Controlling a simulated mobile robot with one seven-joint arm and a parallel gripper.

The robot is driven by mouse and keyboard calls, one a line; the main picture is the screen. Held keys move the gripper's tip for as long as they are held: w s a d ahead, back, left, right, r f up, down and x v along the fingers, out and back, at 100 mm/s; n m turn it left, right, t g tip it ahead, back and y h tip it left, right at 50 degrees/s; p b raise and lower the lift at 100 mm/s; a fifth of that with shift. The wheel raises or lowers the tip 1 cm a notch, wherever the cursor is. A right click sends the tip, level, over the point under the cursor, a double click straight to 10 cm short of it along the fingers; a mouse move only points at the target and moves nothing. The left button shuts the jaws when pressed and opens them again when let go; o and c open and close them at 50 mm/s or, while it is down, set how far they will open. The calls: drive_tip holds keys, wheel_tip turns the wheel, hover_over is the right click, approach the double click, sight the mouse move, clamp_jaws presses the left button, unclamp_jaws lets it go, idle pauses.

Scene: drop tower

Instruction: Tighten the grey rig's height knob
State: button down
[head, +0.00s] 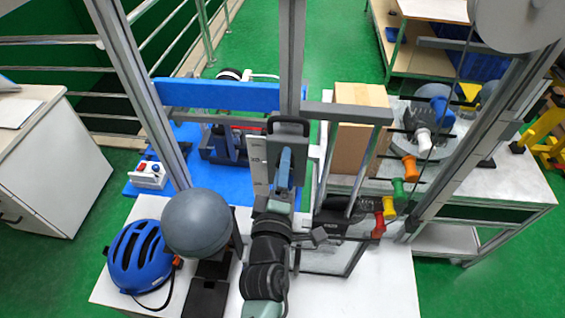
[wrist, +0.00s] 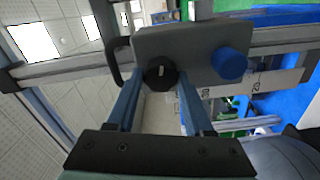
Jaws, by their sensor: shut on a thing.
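The grey rig has an upright metal post (head: 292,60) with a dark grey carriage block (head: 288,127) on it. In the wrist view the carriage (wrist: 190,45) carries a black round knob (wrist: 161,72) with a pale mark on its face, and a blue knob (wrist: 229,63) to its right. My gripper (wrist: 160,80) has its two blue fingers shut on the black knob, one at each side. In the head view my gripper (head: 285,160) is up against the carriage front and hides the knob.
A blue helmet (head: 139,258) and a grey ball-shaped head form (head: 195,222) stand left of my arm. A cardboard box (head: 357,140) and several coloured knobs or handles (head: 397,188) are on the right. A metal post rises on each side. A white ruler scale (head: 256,160) hangs beside the post.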

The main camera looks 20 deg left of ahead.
drive_tip(key=shift+r+n, duration=0.1)
drive_tip(key=shift+n, duration=1.1)
drive_tip(key=shift+c, duration=1.5)
unclamp_jaws()
drive_tip(key=b+v, duration=0.3)
drive_tip(key=v, duration=1)
